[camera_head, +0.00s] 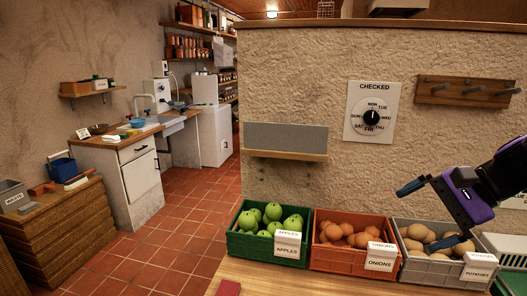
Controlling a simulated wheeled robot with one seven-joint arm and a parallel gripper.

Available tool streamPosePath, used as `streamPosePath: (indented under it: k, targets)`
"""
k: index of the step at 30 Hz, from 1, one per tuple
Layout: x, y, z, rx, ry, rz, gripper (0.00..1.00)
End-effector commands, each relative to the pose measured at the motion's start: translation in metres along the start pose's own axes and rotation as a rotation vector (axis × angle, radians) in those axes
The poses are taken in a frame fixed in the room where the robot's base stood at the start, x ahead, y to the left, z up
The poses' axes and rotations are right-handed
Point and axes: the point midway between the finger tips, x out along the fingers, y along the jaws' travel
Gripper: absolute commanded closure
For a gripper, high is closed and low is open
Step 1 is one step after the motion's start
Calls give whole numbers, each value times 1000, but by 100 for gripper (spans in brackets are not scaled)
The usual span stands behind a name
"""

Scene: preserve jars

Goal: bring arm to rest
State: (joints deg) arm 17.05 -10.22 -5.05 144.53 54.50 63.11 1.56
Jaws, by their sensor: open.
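My gripper (430,215) is at the right of the head view, at the end of my black and purple arm. Its two fingers are spread apart with nothing between them. It hangs in front of the wall, over or in front of the grey crate of potatoes (440,273). One finger points left and the lower finger overlaps the potatoes in the picture. Whether it touches them I cannot tell.
A green crate of apples (240,247) and an orange crate of onions (327,262) stand left of the potatoes on a wooden surface (300,285). A day dial (371,118) and a peg rack (465,92) are on the wall. Open tiled floor (170,235) lies left.

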Motion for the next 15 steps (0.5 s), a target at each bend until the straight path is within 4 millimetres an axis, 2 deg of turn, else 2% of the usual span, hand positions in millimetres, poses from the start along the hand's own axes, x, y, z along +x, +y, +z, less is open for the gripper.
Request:
streamPosePath:
  k: [1, 6, 15]
  targets:
    - [-3, 3, 13, -89, 24, 50, 0]
    - [-16, 18, 44, -367, 117, 224, 0]
    - [-54, 35, 76, -843, 351, 480, 0]
